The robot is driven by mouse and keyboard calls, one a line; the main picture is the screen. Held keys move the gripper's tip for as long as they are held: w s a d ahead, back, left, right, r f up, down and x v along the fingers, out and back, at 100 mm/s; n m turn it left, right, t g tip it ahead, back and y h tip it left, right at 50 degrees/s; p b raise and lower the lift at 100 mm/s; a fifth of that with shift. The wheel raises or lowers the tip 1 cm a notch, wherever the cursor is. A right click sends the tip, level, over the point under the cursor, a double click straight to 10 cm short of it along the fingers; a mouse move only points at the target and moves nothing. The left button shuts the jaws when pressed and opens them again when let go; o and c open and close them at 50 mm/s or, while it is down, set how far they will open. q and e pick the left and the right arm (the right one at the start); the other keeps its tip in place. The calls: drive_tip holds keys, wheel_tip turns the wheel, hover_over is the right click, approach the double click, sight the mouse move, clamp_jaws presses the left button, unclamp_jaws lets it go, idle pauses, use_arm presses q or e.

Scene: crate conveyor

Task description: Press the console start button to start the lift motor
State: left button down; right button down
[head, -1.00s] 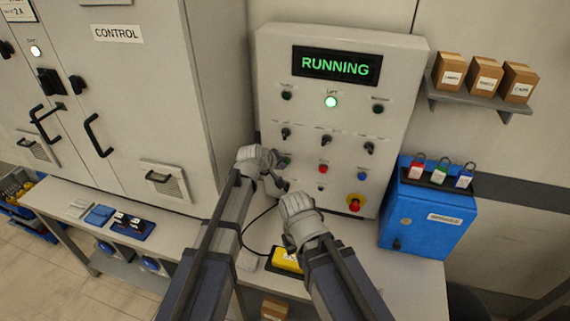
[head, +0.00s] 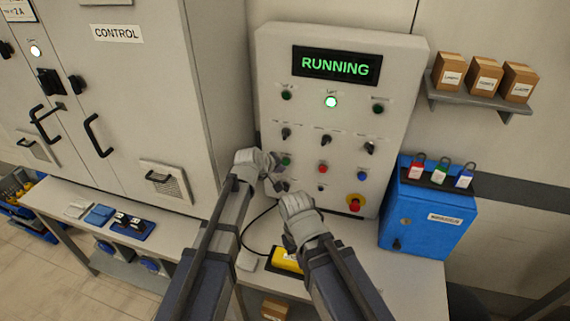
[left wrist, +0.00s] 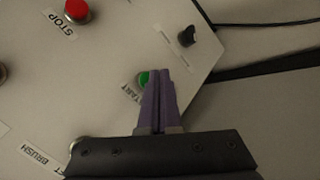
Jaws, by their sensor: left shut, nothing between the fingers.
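The grey console (head: 300,115) stands upright, its display (head: 337,66) reading RUNNING and a round lamp (head: 331,102) below it lit. The green start button (head: 286,161) is at the left of the lower button row. In the left wrist view the green button (left wrist: 144,78) is partly hidden by my left gripper (left wrist: 160,72), whose fingers are shut and empty. My left gripper (head: 277,165) is at the console face close to the button; I cannot tell whether it touches. My right gripper (head: 290,199) is in front of the lower console, and its fingers are not clear.
A red stop button (head: 323,169), a blue button (head: 361,176) and a red emergency stop (head: 355,203) are nearby. A black knob (left wrist: 187,36) sits near the start button. A yellow item (head: 286,260) lies on the bench. A blue box (head: 428,215) stands right.

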use_arm(q)
drive_tip(key=s, duration=0.1)
drive_tip(key=s+a, duration=0.1)
drive_tip(key=s, duration=0.2)
drive_tip(key=shift+s+a, duration=0.3)
drive_tip(key=shift+s, duration=0.05)
idle(0.3)
idle(0.5)
drive_tip(key=s+a+f+m+g+y, duration=0.2)
drive_tip(key=s+f+m+g+y, duration=0.1)
drive_tip(key=s, duration=0.9)
drive_tip(key=s+a+f+m+g+y, duration=0.2)
drive_tip(key=s+m+g, duration=0.3)
drive_tip(key=s, duration=0.8)
drive_tip(key=shift+a+f+m+y, duration=0.45)
drive_tip(key=shift+f+m, duration=0.25)
drive_tip(key=shift+m, duration=0.4)
